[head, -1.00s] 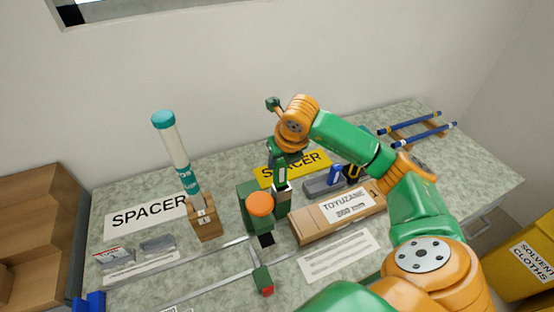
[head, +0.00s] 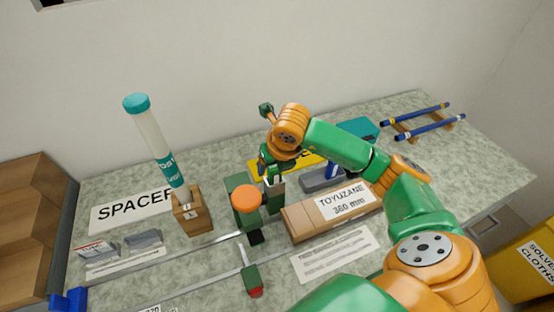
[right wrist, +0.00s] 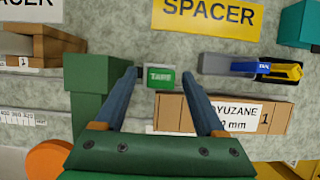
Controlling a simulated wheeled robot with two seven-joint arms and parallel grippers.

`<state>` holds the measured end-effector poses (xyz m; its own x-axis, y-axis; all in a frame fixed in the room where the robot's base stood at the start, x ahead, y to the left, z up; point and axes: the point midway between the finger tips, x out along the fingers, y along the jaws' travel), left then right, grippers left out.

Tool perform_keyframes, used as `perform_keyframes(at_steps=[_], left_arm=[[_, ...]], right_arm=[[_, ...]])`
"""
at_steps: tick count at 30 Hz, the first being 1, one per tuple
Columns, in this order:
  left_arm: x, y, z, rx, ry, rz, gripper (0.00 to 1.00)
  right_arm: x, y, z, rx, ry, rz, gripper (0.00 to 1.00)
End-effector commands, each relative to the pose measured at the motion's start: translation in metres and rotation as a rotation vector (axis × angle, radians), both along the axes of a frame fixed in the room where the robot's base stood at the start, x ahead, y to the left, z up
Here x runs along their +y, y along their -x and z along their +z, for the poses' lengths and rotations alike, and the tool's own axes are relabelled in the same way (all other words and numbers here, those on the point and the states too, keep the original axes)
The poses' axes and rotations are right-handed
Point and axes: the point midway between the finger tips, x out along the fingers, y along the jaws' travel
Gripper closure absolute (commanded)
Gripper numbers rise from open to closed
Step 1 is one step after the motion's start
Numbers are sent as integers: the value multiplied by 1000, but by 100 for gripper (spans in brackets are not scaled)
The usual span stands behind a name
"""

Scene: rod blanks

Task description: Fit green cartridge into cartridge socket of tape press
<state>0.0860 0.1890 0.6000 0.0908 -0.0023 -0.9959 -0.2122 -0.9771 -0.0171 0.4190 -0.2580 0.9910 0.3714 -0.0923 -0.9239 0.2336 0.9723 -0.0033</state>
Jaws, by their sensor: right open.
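The green cartridge (right wrist: 160,78), with a white label, sits at a small grey-walled socket (right wrist: 148,74) beside the tape press, as the right wrist view shows. I cannot tell how deep it sits. The tape press (head: 236,186) is a green body with an orange round knob (head: 246,198). The socket also shows in the head view (head: 275,188), at the press's right side. My right gripper (right wrist: 160,76) is open above the cartridge, its blue fingers apart on either side of it. My left gripper is not in view.
A long cardboard box (head: 335,212) lies right of the press. A clear tube with a teal cap (head: 150,130) stands in a wooden block (head: 191,214) to the left. A grey holder with tools (right wrist: 250,66) and blue rods on a rack (head: 420,122) lie further right.

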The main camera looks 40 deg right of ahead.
Motion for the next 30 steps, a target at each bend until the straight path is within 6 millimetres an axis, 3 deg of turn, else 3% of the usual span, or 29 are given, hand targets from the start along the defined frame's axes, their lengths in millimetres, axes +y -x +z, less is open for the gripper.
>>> perform_keyframes(at_steps=[9,12,17,30], left_arm=[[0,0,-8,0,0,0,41],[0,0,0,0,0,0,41],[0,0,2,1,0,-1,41],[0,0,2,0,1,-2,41]], right_arm=[[7,28,71,-8,3,2,28],[8,34,90,-6,4,1,28],[9,40,100,-1,4,1,28],[10,41,100,0,2,0,28]])
